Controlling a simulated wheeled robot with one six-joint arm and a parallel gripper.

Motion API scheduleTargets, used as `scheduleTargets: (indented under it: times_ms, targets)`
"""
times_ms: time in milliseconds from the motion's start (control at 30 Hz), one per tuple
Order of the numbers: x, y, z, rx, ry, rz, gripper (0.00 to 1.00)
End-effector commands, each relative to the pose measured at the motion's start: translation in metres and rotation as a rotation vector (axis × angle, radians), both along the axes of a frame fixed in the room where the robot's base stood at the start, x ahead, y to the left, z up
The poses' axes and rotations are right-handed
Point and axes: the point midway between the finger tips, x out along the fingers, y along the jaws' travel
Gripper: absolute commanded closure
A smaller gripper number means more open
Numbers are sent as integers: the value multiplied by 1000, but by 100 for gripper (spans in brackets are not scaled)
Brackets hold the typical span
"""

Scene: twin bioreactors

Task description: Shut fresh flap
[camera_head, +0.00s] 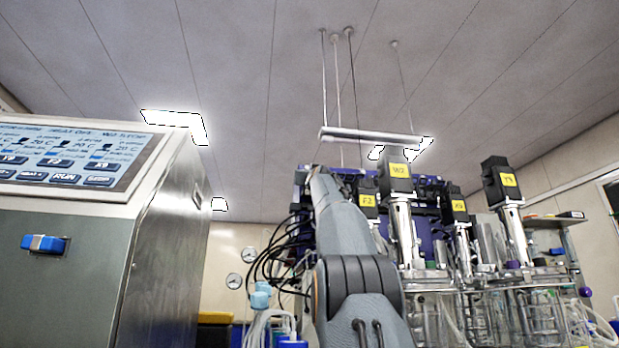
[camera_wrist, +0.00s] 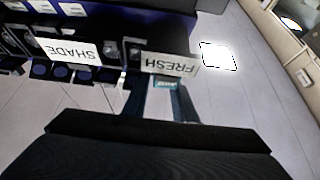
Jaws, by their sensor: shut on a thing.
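In the wrist view the FRESH label plate (camera_wrist: 170,65) shows upside down on the front of a dark unit. My gripper (camera_wrist: 160,82) is right at this plate, its two dark fingers pointing at it. They are shut on part of the fresh flap just by the label. The exact grip and the flap's hinge are hidden. In the head view my arm hides the gripper and the flap.
Bioreactor vessels (camera_head: 490,315) with yellow-tagged motors (camera_head: 395,178) stand right of my arm. A purple-blue rack (camera_head: 430,210) is behind them. Dark cables (camera_head: 280,262) hang left of my arm. A steel cabinet with a screen (camera_head: 75,155) fills the left.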

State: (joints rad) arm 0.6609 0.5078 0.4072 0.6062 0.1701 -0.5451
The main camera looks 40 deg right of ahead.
Motion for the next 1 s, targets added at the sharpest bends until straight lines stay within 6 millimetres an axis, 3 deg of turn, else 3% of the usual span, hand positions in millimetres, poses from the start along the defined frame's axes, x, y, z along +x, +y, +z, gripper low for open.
scheduleTargets:
  times_ms: [100, 133, 167, 567, 1000]
  targets:
    - [0, 0, 0, 1, 1, 0, 97]
    - [0, 0, 0, 1, 1, 0, 73]
    - [0, 0, 0, 1, 1, 0, 69]
    - [-2, 1, -2, 0, 0, 0, 69]
    - [-26, 16, -20, -1, -1, 0, 69]
